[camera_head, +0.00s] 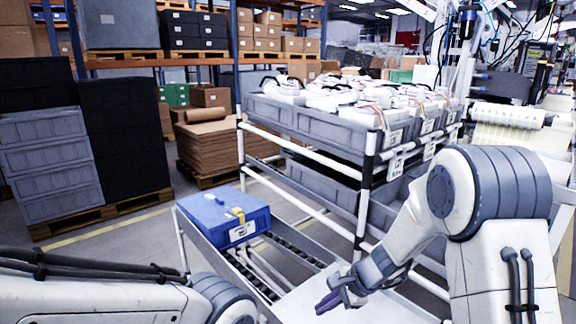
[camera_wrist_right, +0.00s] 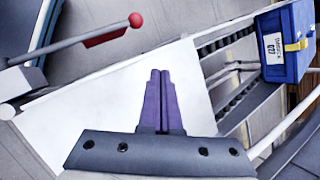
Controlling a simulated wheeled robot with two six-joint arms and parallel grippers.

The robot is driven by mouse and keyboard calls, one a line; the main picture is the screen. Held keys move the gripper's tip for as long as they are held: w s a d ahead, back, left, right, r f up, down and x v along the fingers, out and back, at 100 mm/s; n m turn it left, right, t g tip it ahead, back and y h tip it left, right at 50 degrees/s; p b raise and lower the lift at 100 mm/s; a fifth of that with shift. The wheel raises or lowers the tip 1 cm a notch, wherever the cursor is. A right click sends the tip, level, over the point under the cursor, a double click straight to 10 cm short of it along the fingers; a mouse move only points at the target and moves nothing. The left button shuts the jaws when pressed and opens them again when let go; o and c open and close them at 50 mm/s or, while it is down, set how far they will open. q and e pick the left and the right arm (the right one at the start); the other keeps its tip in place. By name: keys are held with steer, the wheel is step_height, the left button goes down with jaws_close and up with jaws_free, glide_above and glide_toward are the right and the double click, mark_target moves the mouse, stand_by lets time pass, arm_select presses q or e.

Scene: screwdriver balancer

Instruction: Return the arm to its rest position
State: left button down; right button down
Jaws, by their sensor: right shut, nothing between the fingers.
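My right arm (camera_head: 480,200) comes in from the right in the head view and bends down toward the white panel. My right gripper (camera_head: 328,303) is low over the white panel, with its purple fingers together and nothing between them. In the right wrist view the gripper's closed fingers (camera_wrist_right: 158,100) point over the white surface. My left arm (camera_head: 90,298) crosses the lower left of the head view; its gripper is out of the picture.
A blue case (camera_head: 222,215) with a yellow latch sits on the roller track (camera_head: 255,278); it also shows in the right wrist view (camera_wrist_right: 283,45). A rack of grey bins (camera_head: 320,120) stands behind. The white panel (camera_head: 318,285) looks bare.

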steer(key=s+d+r+n+h, duration=0.2)
steer(key=s+d+n+h, duration=0.1)
steer(key=s+d+n, duration=0.3)
steer(key=s+d+r+n+h, duration=0.2)
steer(key=s+d+n+h, duration=0.1)
steer(key=s+n, duration=0.5)
steer(key=s+a+r+n+g, duration=0.1)
steer(key=s+a+r+n, duration=0.25)
steer(key=s+a, duration=0.35)
steer(key=s+a+r+n+g, duration=0.2)
steer(key=s+a+r+n, duration=0.1)
steer(key=s+a+n, duration=0.4)
step_height(320, 180, up, 16)
steer(key=m+p, duration=0.3)
steer(key=p, duration=1.4)
steer(key=shift+d+y, duration=0.4)
steer(key=shift+d, duration=0.05)
